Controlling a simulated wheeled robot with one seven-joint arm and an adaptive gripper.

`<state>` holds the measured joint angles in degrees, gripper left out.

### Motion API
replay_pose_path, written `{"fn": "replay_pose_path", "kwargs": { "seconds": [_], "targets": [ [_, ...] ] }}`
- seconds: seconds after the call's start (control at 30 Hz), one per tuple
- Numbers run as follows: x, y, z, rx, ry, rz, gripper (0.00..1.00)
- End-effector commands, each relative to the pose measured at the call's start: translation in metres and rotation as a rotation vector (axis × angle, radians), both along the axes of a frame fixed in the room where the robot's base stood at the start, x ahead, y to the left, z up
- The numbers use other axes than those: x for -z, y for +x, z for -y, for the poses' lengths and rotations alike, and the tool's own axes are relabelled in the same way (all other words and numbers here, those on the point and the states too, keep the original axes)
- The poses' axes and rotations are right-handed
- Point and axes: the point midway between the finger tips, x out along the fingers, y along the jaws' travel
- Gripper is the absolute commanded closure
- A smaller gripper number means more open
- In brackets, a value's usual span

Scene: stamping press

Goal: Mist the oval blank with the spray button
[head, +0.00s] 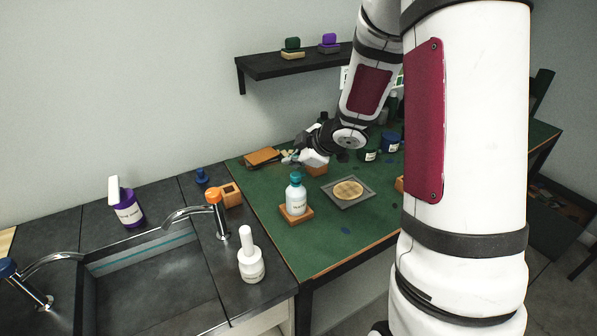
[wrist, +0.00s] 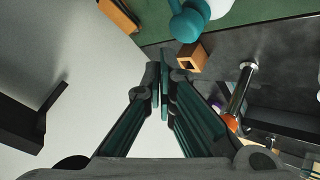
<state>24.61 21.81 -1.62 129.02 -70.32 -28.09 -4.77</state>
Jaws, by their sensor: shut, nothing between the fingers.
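A white bottle (head: 296,201) with a teal spray top (head: 295,178) stands upright on a small wooden base on the green bench mat. The teal top also shows in the wrist view (wrist: 187,24), up and right of my fingertips. The oval blank (head: 348,189) is a tan disc lying flat on a dark square plate (head: 362,201), right of the bottle. My gripper (head: 291,159) is behind and above the bottle in the head view, apart from its top. In the wrist view my gripper (wrist: 161,72) has its fingers together and holds nothing.
A wooden block with a square hole (head: 231,194), a blue stopper (head: 201,176) and an orange-topped tap (head: 212,196) are left of the bench. Jars (head: 391,141) stand behind the plate. A shelf (head: 290,65) hangs above.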

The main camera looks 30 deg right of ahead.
Motion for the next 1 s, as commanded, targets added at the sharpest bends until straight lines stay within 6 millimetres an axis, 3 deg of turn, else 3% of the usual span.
{"fn": "replay_pose_path", "kwargs": {
  "seconds": [0.6,1.0],
  "targets": [
    [-0.034,-0.002,0.000,-0.001,0.000,0.002,1.00],
    [-0.035,0.000,0.000,-0.001,0.000,0.001,1.00]
  ]
}}
